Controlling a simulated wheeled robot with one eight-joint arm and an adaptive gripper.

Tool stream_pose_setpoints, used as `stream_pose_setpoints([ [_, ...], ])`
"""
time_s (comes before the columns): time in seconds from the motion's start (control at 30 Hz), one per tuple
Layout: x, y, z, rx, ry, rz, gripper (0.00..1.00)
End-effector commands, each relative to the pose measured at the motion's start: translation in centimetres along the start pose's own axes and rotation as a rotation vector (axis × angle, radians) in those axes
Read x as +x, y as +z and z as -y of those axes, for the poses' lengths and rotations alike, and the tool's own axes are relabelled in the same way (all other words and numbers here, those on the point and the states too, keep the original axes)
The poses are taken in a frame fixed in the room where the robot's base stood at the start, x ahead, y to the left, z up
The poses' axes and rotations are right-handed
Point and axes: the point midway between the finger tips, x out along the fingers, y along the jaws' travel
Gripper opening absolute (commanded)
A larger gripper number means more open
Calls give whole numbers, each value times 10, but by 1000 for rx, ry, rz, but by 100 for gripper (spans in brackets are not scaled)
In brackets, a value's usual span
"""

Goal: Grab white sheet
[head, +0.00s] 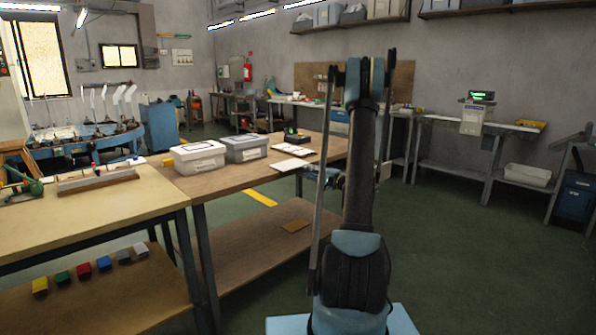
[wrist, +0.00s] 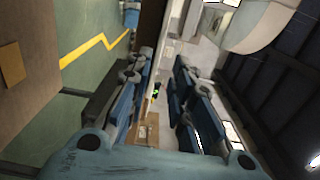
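A thin white sheet (head: 290,165) lies flat near the front edge of the brown-topped table (head: 228,172) in the head view. A second pale sheet or board (head: 293,149) with a dark border lies just behind it. My gripper (head: 322,174) is just right of the table's near right edge, partly hidden by my arm. In the wrist view my gripper (wrist: 160,75) has its two blue-grey fingers apart, with nothing held between them. The wrist view is turned sideways, and I cannot clearly tell the sheet there.
A white lidded box (head: 198,157) and a grey lidded box (head: 246,148) stand on the table left of the sheets. A small black device (head: 296,137) is behind. The lower shelf (head: 245,240) holds a small brown piece. Green floor is clear to the right.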

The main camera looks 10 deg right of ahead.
Motion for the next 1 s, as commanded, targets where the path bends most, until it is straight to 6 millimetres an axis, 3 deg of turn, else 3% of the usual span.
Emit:
stream_pose_setpoints([
  [0.5, 62, 1, 0, -1, 1, 2, 21],
  [0.73, 77, 0, 0, -1, 1, 1, 21],
  [1.0, 80, 0, 0, -1, 1, 1, 21],
])
